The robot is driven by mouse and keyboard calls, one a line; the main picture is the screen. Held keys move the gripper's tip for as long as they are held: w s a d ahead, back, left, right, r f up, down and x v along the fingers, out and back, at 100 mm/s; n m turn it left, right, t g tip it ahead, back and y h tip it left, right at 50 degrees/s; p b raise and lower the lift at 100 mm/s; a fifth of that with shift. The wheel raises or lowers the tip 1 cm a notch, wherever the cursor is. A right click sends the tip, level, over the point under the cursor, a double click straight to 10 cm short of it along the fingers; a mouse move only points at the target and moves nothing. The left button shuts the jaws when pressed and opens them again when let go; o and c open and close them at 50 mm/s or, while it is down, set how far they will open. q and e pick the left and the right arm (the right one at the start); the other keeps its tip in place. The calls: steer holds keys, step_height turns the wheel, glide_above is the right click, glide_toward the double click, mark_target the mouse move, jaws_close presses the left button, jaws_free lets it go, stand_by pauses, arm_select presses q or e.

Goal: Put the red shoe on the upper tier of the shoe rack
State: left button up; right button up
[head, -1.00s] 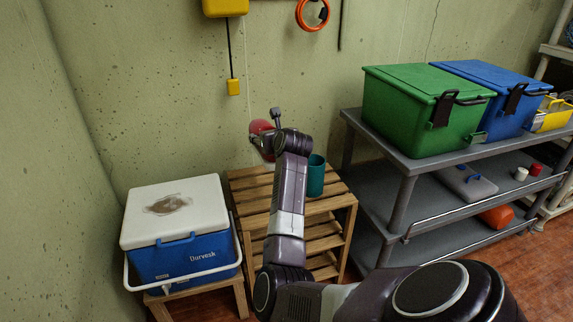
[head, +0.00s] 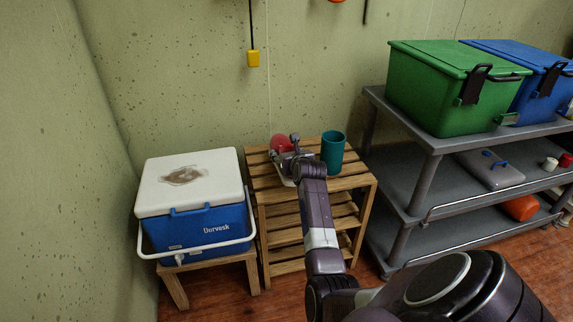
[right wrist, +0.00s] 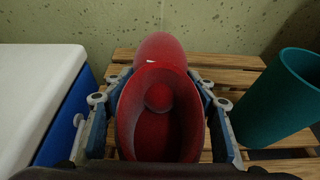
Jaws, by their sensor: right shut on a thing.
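The red shoe (head: 281,143) is mostly hidden behind my right gripper (head: 291,160) in the head view. In the right wrist view the shoe (right wrist: 160,110) sits between the two fingers of my right gripper (right wrist: 160,112), its toe pointing away toward the wall. The gripper is shut on it. The shoe is at the top slats of the wooden shoe rack (head: 350,182), in its left part. I cannot tell whether its sole touches the slats. My left gripper is not in view.
A teal cup (head: 332,152) stands on the rack's top, right of the shoe. A blue and white cooler (head: 195,215) on a wooden stool is close at the left. A grey shelf cart (head: 425,160) with green (head: 440,90) and blue bins stands at the right. The wall is behind.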

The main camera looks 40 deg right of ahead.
step_height(320, 180, down, 3)
steer(key=shift+r+b, duration=0.1)
steer(key=shift+b, duration=0.4)
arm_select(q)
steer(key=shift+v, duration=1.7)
arm_select(e)
steer(key=shift+f, duration=0.25)
steer(key=shift+f, duration=0.2)
steer(key=o, duration=1.4)
steer(key=shift+r, duration=0.1)
